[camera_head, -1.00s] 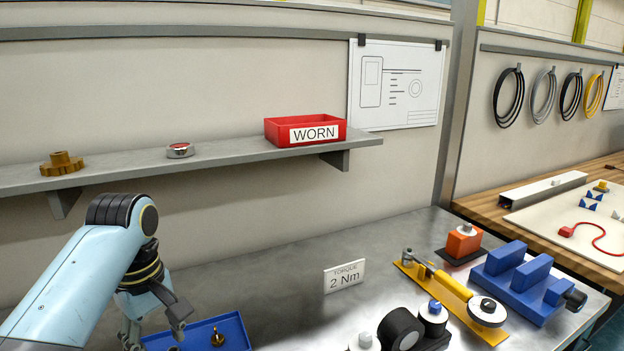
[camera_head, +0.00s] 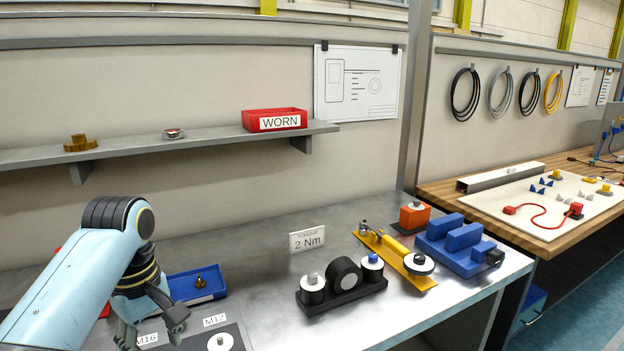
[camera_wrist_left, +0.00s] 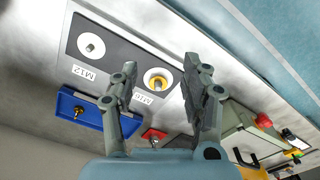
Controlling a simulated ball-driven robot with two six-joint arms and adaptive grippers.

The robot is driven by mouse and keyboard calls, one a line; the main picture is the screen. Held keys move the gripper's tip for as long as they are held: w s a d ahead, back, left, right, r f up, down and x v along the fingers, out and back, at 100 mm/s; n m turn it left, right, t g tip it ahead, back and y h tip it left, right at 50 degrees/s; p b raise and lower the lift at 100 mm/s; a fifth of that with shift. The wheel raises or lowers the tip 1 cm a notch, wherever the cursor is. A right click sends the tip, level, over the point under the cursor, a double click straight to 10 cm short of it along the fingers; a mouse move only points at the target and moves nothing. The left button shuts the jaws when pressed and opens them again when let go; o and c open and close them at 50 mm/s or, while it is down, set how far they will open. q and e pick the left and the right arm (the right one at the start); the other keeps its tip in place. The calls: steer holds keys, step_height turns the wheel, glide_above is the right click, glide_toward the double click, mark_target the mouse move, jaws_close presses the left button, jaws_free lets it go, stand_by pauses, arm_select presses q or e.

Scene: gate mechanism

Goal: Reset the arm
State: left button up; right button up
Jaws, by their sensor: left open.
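My left gripper (camera_head: 150,328) is open and empty, pointing down over the front left of the steel bench. In the left wrist view its two fingers (camera_wrist_left: 162,75) are spread on either side of a white ring with a yellow centre, above the M16 label (camera_wrist_left: 143,98). I cannot tell the height of the fingers above it. Beside it, a white ring with a grey centre (camera_wrist_left: 91,46) stands at the M12 label (camera_wrist_left: 84,73); both are on a dark plate (camera_head: 241,337). My right gripper is not in view.
A blue tray (camera_head: 216,284) holding a brass piece (camera_head: 200,281) lies just behind the gripper. A black roller fixture (camera_head: 343,279), a yellow lever fixture (camera_head: 405,263) and a blue block fixture (camera_head: 457,246) stand to the right. A shelf (camera_head: 215,137) carries the red WORN bin (camera_head: 275,113).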

arm_select(q)
steer(key=shift+g, duration=0.7)
steer(key=s+f+b, duration=0.1)
steer(key=f, duration=0.1)
steer(key=s+f, duration=0.2)
steer(key=f, duration=0.1)
steer(key=s+f+b, duration=0.1)
steer(key=s+f, duration=0.1)
steer(key=shift+a+f+b, duration=0.3)
steer(key=shift+f, duration=0.1)
steer(key=s+a+f+m+b, duration=0.2)
steer(key=s+f+m+b, duration=0.2)
steer(key=s+f, duration=0.9)
steer(key=s+a+f+m+t+b, duration=0.1)
steer(key=s+f+b, duration=0.4)
steer(key=s+f, duration=0.8)
steer(key=s+a+f+m+t+b, duration=0.1)
steer(key=s+a+f+m+b, duration=0.2)
steer(key=s+f, duration=1)
step_height(320, 180, down, 9)
steer(key=m+b, duration=0.2)
steer(key=m, duration=0.1)
steer(key=shift+s+m+y, duration=0.25)
steer(key=shift+m+y, duration=0.05)
steer(key=shift+y, duration=0.1)
steer(key=shift+b, duration=0.3)
